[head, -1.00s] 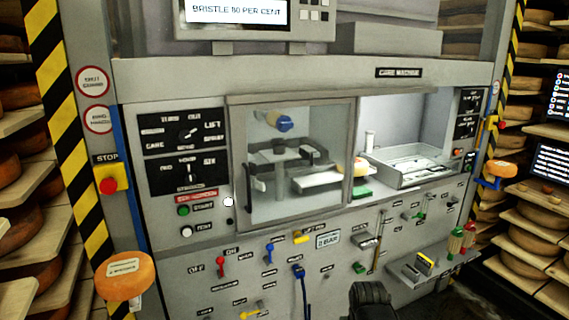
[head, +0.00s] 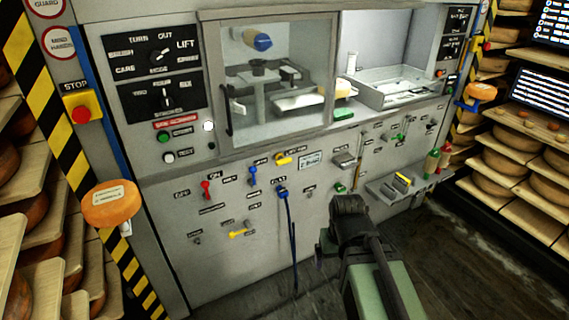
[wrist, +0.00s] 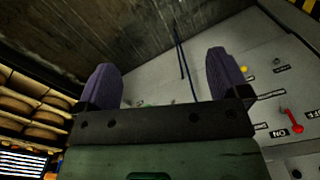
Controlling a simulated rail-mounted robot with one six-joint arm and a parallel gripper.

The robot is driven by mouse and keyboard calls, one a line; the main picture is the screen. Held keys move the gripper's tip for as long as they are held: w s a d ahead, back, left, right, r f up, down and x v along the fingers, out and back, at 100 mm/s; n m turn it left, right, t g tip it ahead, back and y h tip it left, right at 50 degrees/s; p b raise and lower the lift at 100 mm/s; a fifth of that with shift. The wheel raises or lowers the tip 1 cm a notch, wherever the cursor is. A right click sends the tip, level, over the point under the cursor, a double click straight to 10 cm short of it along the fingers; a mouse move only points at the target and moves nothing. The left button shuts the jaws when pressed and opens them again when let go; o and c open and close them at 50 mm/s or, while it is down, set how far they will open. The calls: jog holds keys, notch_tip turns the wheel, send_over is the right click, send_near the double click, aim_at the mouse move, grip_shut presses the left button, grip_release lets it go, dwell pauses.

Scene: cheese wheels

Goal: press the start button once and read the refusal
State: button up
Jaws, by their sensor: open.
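The start button (head: 163,137) is a small green button low on the left control panel of the machine, with a label beside it. A red label strip (head: 176,121) lies just above it; its text is too small to read surely. My gripper (wrist: 165,80) shows in the wrist view with two purple fingers spread wide and nothing between them. In the head view my arm reaches in at lower right, well away from the start button. The fingertips are not clear there.
A white button (head: 209,126) and a test button (head: 168,157) sit near start. A red stop button (head: 82,114) is at left. A glass door (head: 275,85), coloured levers (head: 206,189) and a hanging blue hose (head: 291,235) are on the front. Cheese shelves flank the machine.

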grip_shut()
dwell(0.3)
dwell(1.2)
